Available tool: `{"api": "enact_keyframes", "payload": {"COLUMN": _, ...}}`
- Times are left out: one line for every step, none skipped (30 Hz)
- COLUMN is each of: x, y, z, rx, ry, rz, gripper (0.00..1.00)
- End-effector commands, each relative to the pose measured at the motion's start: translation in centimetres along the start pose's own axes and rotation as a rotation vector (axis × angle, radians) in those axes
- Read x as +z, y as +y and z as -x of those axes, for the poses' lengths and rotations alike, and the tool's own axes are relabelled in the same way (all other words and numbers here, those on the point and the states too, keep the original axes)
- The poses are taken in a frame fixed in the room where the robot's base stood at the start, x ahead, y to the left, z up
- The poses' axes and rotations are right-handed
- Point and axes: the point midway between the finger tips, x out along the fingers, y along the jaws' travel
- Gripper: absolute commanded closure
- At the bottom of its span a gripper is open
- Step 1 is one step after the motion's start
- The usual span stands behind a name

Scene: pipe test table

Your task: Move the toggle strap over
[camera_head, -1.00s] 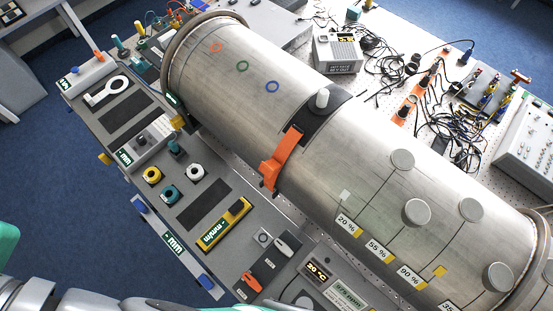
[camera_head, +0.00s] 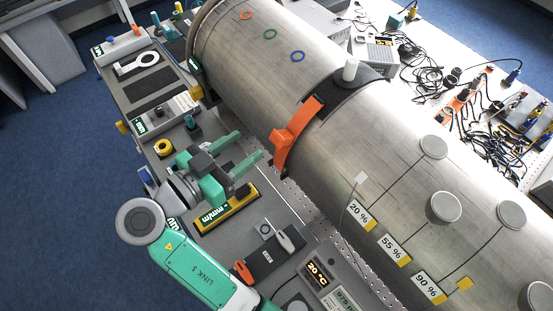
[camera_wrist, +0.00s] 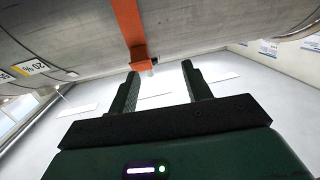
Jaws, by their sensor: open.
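The orange toggle strap (camera_head: 298,135) lies over the near side of the large metal pipe (camera_head: 262,90), with its thicker block partway down and its lower end near the pipe's lower edge.
Below the pipe is a grey panel with a yellow level (camera_head: 228,212), a yellow ring (camera_head: 163,147), an orange-handled switch (camera_head: 243,270) and a temperature display (camera_head: 318,272). Round knobs (camera_head: 445,207) stick out of the pipe at right. Cables lie on the white table behind.

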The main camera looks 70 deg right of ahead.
Motion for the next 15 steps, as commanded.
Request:
{"api": "enact_keyframes", "payload": {"x": 1.0, "y": 0.9, "z": -0.4, "rx": 0.066, "ry": 0.040, "rz": -0.012, "gripper": 0.51}}
{"api": "enact_keyframes", "payload": {"x": 1.1, "y": 1.3, "z": -0.5, "rx": 0.096, "ry": 0.061, "rz": -0.022, "gripper": 0.51}}
{"api": "enact_keyframes", "payload": {"x": 1.2, "y": 1.8, "z": -0.6, "rx": 0.124, "ry": 0.081, "rz": -0.031, "gripper": 0.51}}
{"api": "enact_keyframes", "payload": {"x": 1.2, "y": 2.0, "z": -0.6, "rx": 0.137, "ry": 0.091, "rz": -0.037, "gripper": 0.51}}
{"api": "enact_keyframes", "payload": {"x": 1.2, "y": 2.1, "z": -0.6, "rx": 0.144, "ry": 0.097, "rz": -0.040, "gripper": 0.51}}
{"api": "enact_keyframes", "payload": {"x": 1.1, "y": 2.1, "z": -0.6, "rx": 0.149, "ry": 0.101, "rz": -0.042, "gripper": 0.51}}
{"api": "enact_keyframes", "payload": {"x": 1.1, "y": 2.1, "z": -0.6, "rx": 0.149, "ry": 0.101, "rz": -0.042, "gripper": 0.51}}
{"api": "enact_keyframes", "payload": {"x": 1.0, "y": 2.2, "z": -0.7, "rx": 0.148, "ry": 0.101, "rz": -0.042, "gripper": 0.51}}
{"api": "enact_keyframes", "payload": {"x": 0.9, "y": 2.2, "z": -1.0, "rx": 0.148, "ry": 0.100, "rz": -0.042, "gripper": 0.51}}
{"api": "enact_keyframes", "payload": {"x": 0.9, "y": 2.3, "z": -1.3, "rx": 0.149, "ry": 0.099, "rz": -0.041, "gripper": 0.51}}
{"api": "enact_keyframes", "payload": {"x": 0.8, "y": 2.3, "z": -1.7, "rx": 0.149, "ry": 0.099, "rz": -0.041, "gripper": 0.51}}
{"api": "enact_keyframes", "payload": {"x": 0.6, "y": 2.4, "z": -2.4, "rx": 0.148, "ry": 0.099, "rz": -0.040, "gripper": 0.51}}
{"api": "enact_keyframes", "payload": {"x": 0.6, "y": 2.5, "z": -3.0, "rx": 0.148, "ry": 0.099, "rz": -0.040, "gripper": 0.51}}
{"api": "enact_keyframes", "payload": {"x": 0.5, "y": 2.7, "z": -3.6, "rx": 0.149, "ry": 0.099, "rz": -0.039, "gripper": 0.51}}
{"api": "enact_keyframes", "payload": {"x": 0.4, "y": 2.7, "z": -4.4, "rx": 0.148, "ry": 0.099, "rz": -0.039, "gripper": 0.51}}
